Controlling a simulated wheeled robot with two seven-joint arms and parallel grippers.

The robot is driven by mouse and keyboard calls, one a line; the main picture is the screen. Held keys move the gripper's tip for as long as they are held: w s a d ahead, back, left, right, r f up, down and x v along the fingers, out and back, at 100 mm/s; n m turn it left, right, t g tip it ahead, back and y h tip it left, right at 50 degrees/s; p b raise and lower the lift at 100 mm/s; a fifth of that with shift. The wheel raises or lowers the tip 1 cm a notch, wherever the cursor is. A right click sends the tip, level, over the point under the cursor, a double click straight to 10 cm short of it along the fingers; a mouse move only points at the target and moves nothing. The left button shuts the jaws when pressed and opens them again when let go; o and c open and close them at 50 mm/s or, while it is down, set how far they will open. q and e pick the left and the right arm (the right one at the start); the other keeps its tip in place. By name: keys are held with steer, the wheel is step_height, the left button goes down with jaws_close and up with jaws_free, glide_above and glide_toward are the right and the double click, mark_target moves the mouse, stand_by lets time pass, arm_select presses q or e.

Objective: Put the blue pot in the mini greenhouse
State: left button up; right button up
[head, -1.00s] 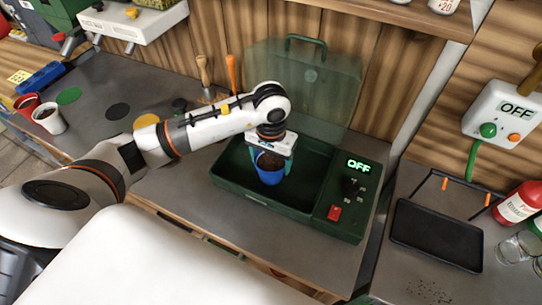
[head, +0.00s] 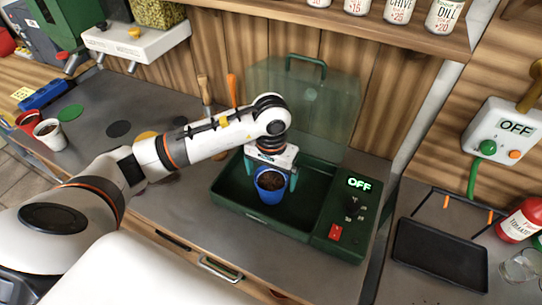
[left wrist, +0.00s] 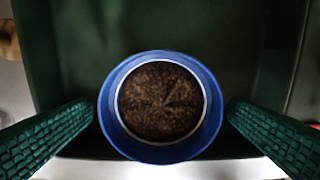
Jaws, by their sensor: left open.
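The blue pot (head: 270,194), filled with dark soil, stands upright in the tray of the green mini greenhouse (head: 228,207). The greenhouse's clear lid is open at the back, and its panel reads OFF. My left gripper (head: 271,182) is above the tray with its fingers apart on either side of the pot. In the left wrist view the pot (left wrist: 160,148) sits between the two green fingers, with a gap on each side. My right gripper is not in view.
A red pot (head: 27,122) and a white pot (head: 48,134) stand at the far left of the bench. A black tray (head: 440,255) lies on the right. A red bottle (head: 520,222) and a glass are beside it. The greenhouse tray is otherwise empty.

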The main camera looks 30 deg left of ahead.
mark_target(271, 182)
arm_select(q)
step_height(271, 182, up, 10)
steer(key=b, duration=0.2)
steer(key=shift+r, duration=0.15)
stand_by(0.4)
